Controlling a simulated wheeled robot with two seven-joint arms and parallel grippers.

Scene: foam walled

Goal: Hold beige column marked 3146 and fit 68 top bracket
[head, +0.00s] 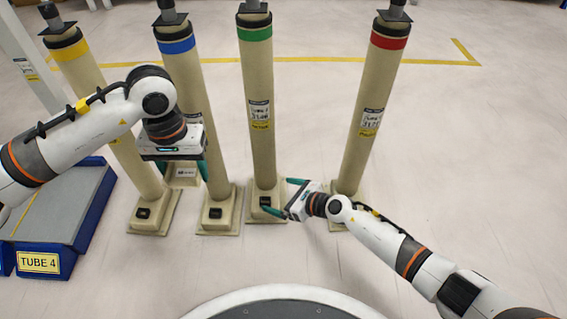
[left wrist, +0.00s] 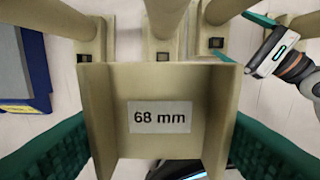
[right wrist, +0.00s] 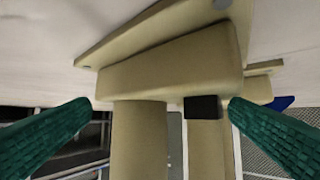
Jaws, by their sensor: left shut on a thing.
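Several beige columns stand on square bases: one yellow-banded (head: 84,80), one blue-banded (head: 184,80), one green-banded (head: 259,80) and one red-banded (head: 374,80). The green-banded and red-banded ones show white labels whose numbers are too small to read surely. My left gripper (head: 182,165) is shut on a beige bracket (head: 184,181), in front of the blue-banded column. In the left wrist view the bracket (left wrist: 115,110) reads "68 mm". My right gripper (head: 284,197) is open, low by the green-banded column's base. In the right wrist view its fingers are either side of a column base (right wrist: 170,68), apparently without gripping.
A blue-edged platform marked "TUBE 4" (head: 39,262) lies at the left. The columns carry dark caps with grey fittings on top. Yellow tape (head: 440,62) marks the floor behind. The floor right of the red-banded column is clear.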

